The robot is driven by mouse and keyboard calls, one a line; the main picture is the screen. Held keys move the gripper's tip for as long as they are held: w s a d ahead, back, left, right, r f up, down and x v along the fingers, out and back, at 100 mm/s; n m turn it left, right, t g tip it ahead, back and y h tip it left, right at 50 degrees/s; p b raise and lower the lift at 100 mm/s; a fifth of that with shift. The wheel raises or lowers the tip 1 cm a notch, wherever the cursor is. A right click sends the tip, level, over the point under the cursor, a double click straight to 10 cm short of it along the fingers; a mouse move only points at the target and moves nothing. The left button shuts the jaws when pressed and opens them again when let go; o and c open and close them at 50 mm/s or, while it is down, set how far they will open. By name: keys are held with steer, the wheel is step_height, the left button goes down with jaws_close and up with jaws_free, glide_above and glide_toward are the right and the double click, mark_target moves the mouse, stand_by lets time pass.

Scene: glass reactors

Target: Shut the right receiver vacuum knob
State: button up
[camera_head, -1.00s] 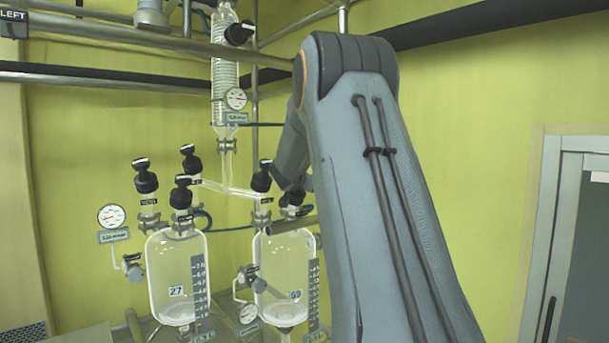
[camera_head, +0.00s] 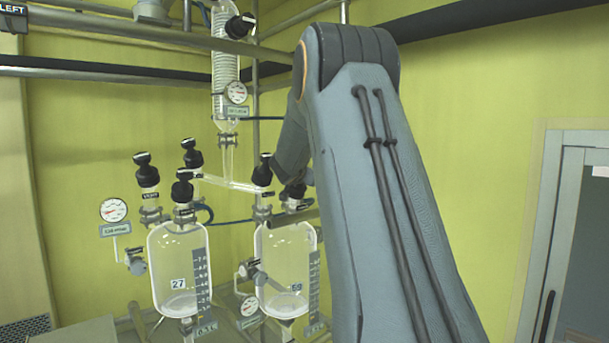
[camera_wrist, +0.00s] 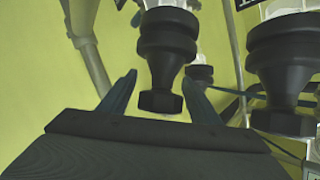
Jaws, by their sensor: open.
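The right receiver (camera_head: 285,262) is a clear glass vessel marked 59, with black knobs on top. Its left knob (camera_head: 262,172) is in plain sight in the head view; another knob (camera_head: 296,192) is partly hidden by my arm. In the wrist view, which looks upside down, a black knob (camera_wrist: 166,45) hangs with its narrow handle end between the two fingers of my gripper (camera_wrist: 158,92). The fingers are open, with gaps either side of the handle. No label naming the vacuum knob is readable.
A second, larger black knob (camera_wrist: 285,60) stands close to the right finger in the wrist view. The left receiver (camera_head: 178,265), marked 27, stands beside with its own knobs. Glass pipes, a gauge (camera_head: 114,210) and a metal rail (camera_head: 160,42) are around.

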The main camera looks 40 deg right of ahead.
steer(key=b+v, duration=0.2)
steer(key=v, duration=0.5)
steer(key=shift+s+a, duration=0.25)
steer(key=shift+a, duration=0.05)
steer(key=s+a+f+n+g+y+b, duration=0.1)
steer(key=s+a+f+n+y, duration=0.2)
steer(key=a+f, duration=0.55)
steer(key=s+a+f+n+y, duration=0.3)
steer(key=a+f+y, duration=0.1)
steer(key=a+f, duration=0.4)
steer(key=s+a+f+n+g+y+b, duration=0.1)
steer(key=s+a+f+n+y, duration=0.25)
steer(key=a+f, duration=0.5)
steer(key=s+a+f+n+g, duration=0.1)
steer(key=s+a+f+g, duration=0.1)
steer(key=s+f, duration=0.3)
steer(key=s+a+f+n+g+b, duration=0.1)
steer(key=s+a+f, duration=0.4)
steer(key=s, duration=0.5)
steer(key=s+a+f+n+g+b, duration=0.1)
steer(key=s+a+f+n+g, duration=0.2)
steer(key=s, duration=0.5)
step_height(320, 180, down, 2)
steer(key=shift+s+a+f+g+y, duration=0.25)
steer(key=shift+a+g+y, duration=0.15)
steer(key=shift+g, duration=0.3)
